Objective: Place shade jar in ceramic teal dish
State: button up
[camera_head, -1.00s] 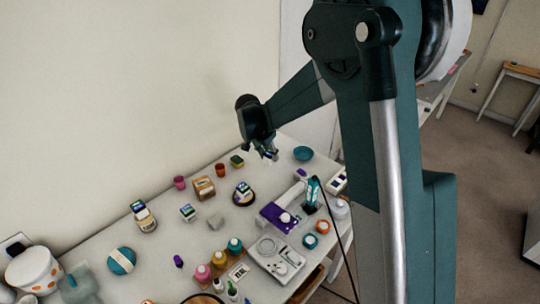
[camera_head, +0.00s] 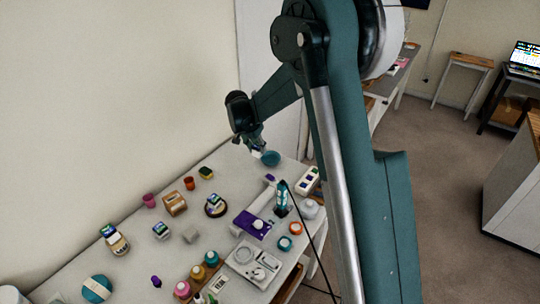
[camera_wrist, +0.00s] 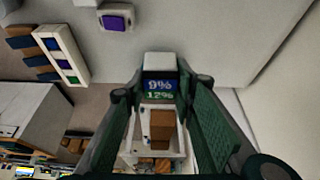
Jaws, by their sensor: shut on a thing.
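My gripper (camera_head: 258,146) is up over the back right of the table, just above and left of the teal dish (camera_head: 271,159) in the head view. In the wrist view my gripper (camera_wrist: 161,92) is shut on the shade jar (camera_wrist: 160,86), a small piece with a pale top and a blue and green label reading 9% and 12%. The jar is between the two fingertips; in the head view it is too small to make out clearly. The dish is round and shallow, partly behind the gripper. The dish is not visible in the wrist view.
Several small jars and cups stand on the white table, among them a pink cup (camera_head: 149,200), an orange cup (camera_head: 189,183) and a wooden block (camera_head: 175,203). A purple-topped device (camera_head: 252,224) and a teal tool on a stand (camera_head: 282,199) are in front of the dish.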

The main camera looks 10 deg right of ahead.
jog(key=r+p, duration=0.1)
jog(key=p, duration=0.1)
send_over(272, 164)
jog(key=shift+w+d+r, duration=0.1)
jog(key=shift+w+r, duration=0.05)
jog(key=shift+w, duration=0.25)
jog(key=shift+f, duration=3.15)
jog(key=shift+f, duration=1.85)
jog(key=shift+f, duration=0.15)
jog(key=o, duration=0.9)
